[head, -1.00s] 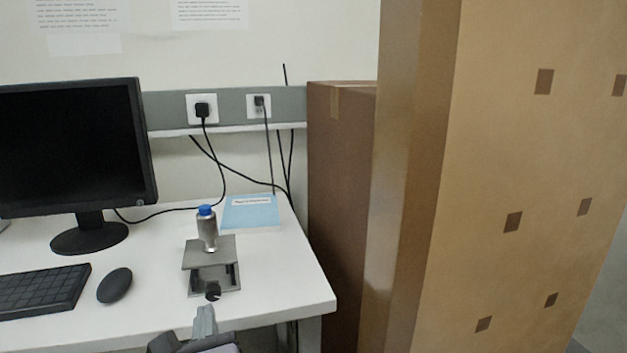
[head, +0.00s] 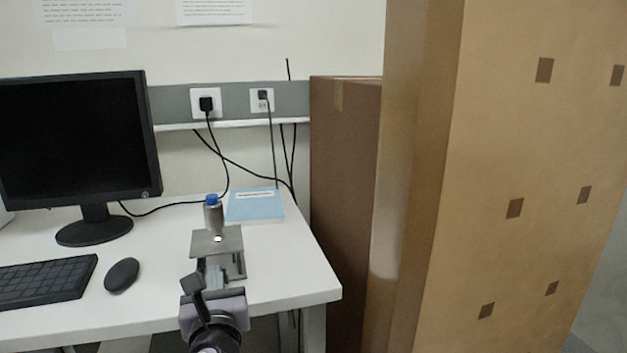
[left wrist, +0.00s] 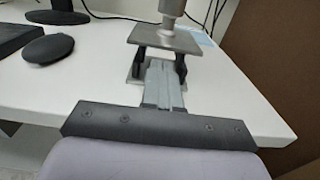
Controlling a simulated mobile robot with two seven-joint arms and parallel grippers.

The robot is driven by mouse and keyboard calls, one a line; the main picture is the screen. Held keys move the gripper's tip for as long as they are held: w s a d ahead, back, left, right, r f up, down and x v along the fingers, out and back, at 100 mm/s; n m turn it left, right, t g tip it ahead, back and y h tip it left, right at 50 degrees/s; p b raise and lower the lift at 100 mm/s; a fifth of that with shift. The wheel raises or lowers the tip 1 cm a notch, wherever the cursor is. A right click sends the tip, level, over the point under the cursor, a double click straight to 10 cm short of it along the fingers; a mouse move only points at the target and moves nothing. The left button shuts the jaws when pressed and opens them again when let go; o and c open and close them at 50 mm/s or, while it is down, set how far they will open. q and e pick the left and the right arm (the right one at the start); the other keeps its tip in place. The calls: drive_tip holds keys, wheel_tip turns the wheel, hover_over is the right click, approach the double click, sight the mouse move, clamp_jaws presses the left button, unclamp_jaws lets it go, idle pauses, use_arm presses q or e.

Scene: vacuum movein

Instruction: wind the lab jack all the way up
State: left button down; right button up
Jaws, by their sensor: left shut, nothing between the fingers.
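The lab jack (head: 216,242) stands on the white table near its right end, with a gap between its top plate and its base. A metal cylinder with a blue cap (head: 211,201) stands upright on the top plate. In the left wrist view the plate (left wrist: 168,39) and dark side links show beyond the fingers. My left gripper (head: 216,275) is at the front of the jack, its fingers shut and empty, pointing at it. The fingertips (left wrist: 162,68) overlap the jack's front in view; I cannot tell whether they touch. The jack's front knob is hidden behind the gripper. My right gripper is not in view.
A black mouse (head: 122,275), keyboard (head: 45,281) and monitor (head: 78,145) are on the left. A blue book (head: 256,206) lies behind the jack. Tall cardboard boxes (head: 345,200) stand right of the table. The table's front right corner is clear.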

use_arm(q)
drive_tip(key=shift+w+a, duration=0.1)
drive_tip(key=shift+w, duration=0.15)
drive_tip(key=shift+f, duration=0.3)
idle(0.4)
drive_tip(key=shift+p, duration=0.3)
drive_tip(key=shift+d+f+p, duration=0.15)
drive_tip(key=shift+d+p, duration=0.4)
drive_tip(key=shift+p, duration=2)
